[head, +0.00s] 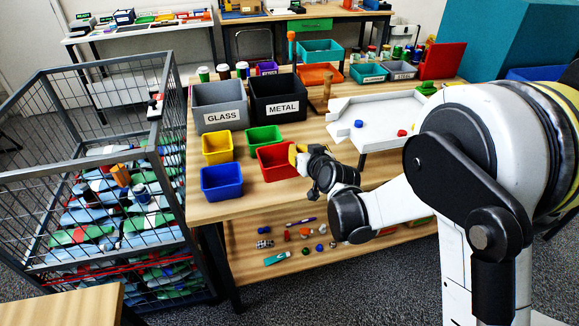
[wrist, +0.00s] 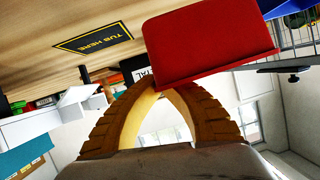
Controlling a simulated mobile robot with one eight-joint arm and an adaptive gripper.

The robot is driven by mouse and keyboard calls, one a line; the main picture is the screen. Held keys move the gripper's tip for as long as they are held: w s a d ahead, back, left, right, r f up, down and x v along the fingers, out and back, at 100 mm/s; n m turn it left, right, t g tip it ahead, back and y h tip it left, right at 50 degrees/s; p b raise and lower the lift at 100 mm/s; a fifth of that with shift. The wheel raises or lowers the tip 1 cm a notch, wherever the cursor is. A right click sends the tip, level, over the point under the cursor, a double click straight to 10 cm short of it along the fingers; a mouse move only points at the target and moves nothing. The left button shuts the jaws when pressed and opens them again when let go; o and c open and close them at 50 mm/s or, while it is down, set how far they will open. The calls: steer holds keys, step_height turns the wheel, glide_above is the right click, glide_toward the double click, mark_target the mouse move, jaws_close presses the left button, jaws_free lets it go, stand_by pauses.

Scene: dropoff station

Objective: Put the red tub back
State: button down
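The red tub (head: 277,163) is at the front of the wooden table, right of the green and blue tubs. It fills the upper middle of the wrist view (wrist: 208,45), where the picture is upside down. My gripper (head: 297,155) is at the tub's right rim. Its yellow fingers (wrist: 165,90) come together at the rim and look shut on it; the very tips are partly hidden. A dark "TUB HERE" mark (wrist: 93,40) on the table shows beside the tub in the wrist view, bare. Whether the tub touches the table is unclear.
Yellow (head: 217,147), green (head: 263,139) and blue (head: 221,182) tubs stand left of the red one. GLASS (head: 219,105) and METAL (head: 279,98) bins stand behind. A white tray (head: 385,120) is right of my gripper. A wire cage (head: 100,175) stands left of the table.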

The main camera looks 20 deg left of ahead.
mark_target(279, 163)
steer(key=shift+w+a+f, duration=0.15)
steer(key=shift+a+f, duration=0.15)
steer(key=shift+a, duration=0.2)
steer(key=shift+w+a+f, duration=0.15)
steer(key=shift+a+f, duration=0.15)
steer(key=shift+a, duration=0.2)
steer(key=shift+f, duration=0.2)
step_height(279, 163, down, 4)
steer(key=shift+r+b, duration=0.1)
steer(key=shift+b, duration=1.1)
steer(key=shift+r, duration=0.1)
steer(key=c, duration=1.6)
jaws_free()
